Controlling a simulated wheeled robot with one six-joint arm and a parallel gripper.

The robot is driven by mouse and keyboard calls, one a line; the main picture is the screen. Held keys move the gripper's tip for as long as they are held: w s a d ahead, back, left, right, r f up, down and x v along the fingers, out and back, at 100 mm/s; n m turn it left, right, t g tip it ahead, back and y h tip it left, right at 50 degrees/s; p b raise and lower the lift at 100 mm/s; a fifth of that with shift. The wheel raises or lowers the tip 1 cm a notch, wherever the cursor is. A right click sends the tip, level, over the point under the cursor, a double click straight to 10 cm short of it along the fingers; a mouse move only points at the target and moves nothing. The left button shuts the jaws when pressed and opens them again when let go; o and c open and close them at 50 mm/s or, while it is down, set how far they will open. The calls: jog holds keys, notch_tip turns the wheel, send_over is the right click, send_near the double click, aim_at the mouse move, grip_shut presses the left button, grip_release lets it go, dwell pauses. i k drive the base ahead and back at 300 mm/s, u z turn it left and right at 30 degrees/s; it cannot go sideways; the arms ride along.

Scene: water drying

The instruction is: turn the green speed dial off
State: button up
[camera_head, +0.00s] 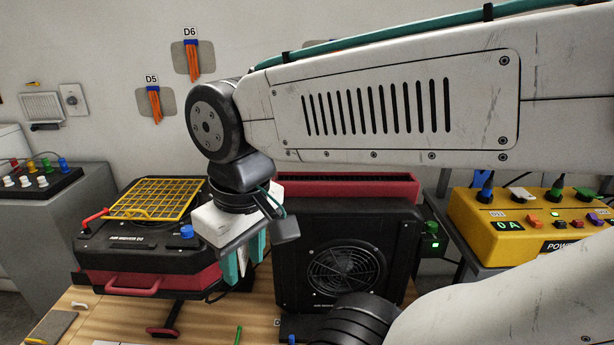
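A green light glows just below the dial. The dial's exact setting is too small to tell. My gripper (244,268) hangs downward, left of the fan unit, with its two teal fingers apart and nothing between them. It is well to the left of the green dial. My white arm crosses the upper right of the view.
A black and red air mover (140,250) with a yellow grille and a blue knob (186,231) stands at left. A yellow power box (480,222) stands at right. My own arm link fills the lower right. Small items lie on the wooden table (205,322).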

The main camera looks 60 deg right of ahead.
aim_at(431, 228)
jog(key=z, duration=1.6)
